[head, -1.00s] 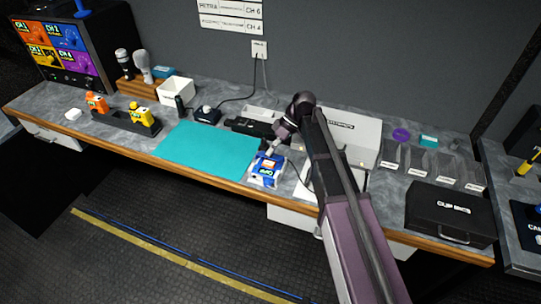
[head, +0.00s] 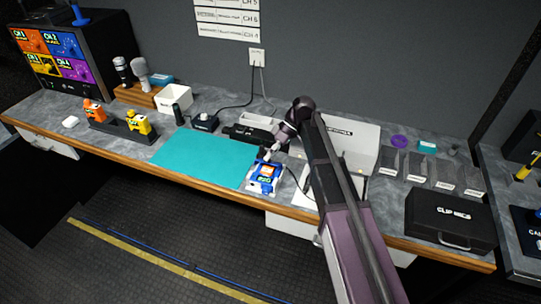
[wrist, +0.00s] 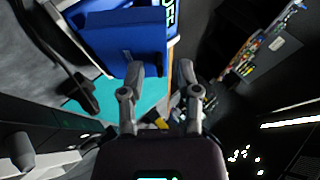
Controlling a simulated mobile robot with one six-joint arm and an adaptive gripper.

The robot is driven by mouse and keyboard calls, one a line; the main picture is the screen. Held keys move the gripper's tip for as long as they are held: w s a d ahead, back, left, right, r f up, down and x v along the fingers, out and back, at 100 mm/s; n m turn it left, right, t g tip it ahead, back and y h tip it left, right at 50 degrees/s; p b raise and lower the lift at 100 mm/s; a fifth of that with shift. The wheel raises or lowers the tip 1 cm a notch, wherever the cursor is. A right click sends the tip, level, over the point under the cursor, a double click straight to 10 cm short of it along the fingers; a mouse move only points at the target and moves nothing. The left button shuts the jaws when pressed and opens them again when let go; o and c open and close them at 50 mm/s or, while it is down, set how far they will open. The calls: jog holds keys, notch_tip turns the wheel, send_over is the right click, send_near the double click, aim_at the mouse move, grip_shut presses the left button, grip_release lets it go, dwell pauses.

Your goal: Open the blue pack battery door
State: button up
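The blue pack (head: 264,179) stands on the counter at the right end of the teal mat, with an orange and white face. In the wrist view a large blue panel (wrist: 125,38) of it fills the top, with a small dark tab at its right edge. I cannot tell whether this panel is the battery door or how far it stands open. My gripper (head: 268,154) is just behind and above the pack. In the wrist view its fingers (wrist: 158,75) are spread, one on each side of the panel's lower right corner. Contact is unclear.
The teal mat (head: 203,157) is bare. A white box (head: 352,137) stands behind my arm, with a dark cable near it. A black case (head: 450,221) lies at the right. Orange and yellow packs (head: 137,124) stand in a dark holder at the left.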

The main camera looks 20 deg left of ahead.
aim_at(267, 169)
jog(key=shift+s, duration=0.15)
dwell(0.4)
